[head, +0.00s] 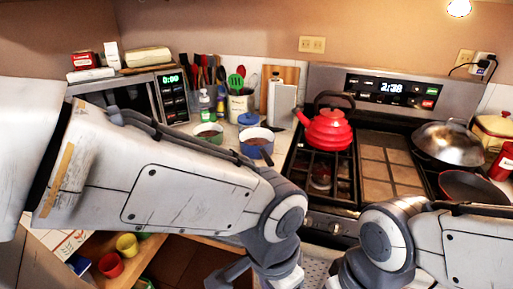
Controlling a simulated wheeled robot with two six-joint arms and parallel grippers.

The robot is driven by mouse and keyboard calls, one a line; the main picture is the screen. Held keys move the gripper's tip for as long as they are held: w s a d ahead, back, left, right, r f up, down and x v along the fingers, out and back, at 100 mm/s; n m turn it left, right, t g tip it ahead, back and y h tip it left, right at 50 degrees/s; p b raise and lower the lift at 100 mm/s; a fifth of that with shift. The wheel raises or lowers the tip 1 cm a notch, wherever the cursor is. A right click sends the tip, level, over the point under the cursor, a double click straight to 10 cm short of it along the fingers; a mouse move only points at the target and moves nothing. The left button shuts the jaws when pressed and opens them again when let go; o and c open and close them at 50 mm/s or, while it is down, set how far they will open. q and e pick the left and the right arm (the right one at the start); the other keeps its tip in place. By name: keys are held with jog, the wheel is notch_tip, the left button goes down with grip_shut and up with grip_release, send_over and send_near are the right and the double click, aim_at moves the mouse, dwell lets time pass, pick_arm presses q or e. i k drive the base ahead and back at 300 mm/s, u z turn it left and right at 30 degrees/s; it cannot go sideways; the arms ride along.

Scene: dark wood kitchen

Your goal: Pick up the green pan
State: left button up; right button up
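My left arm crosses the view from the left and bends down at the bottom centre. My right arm comes in from the right and also bends down at the bottom. Both grippers are out of the picture, below its lower edge.
Bottles and a utensil holder (240,105) stand behind. An open shelf below the counter holds cups (111,265).

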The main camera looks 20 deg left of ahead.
aim_at(213, 133)
jog(key=u, duration=0.4)
jog(key=k, duration=0.5)
jog(key=u, duration=1)
jog(key=i, duration=0.95)
jog(key=z, duration=0.25)
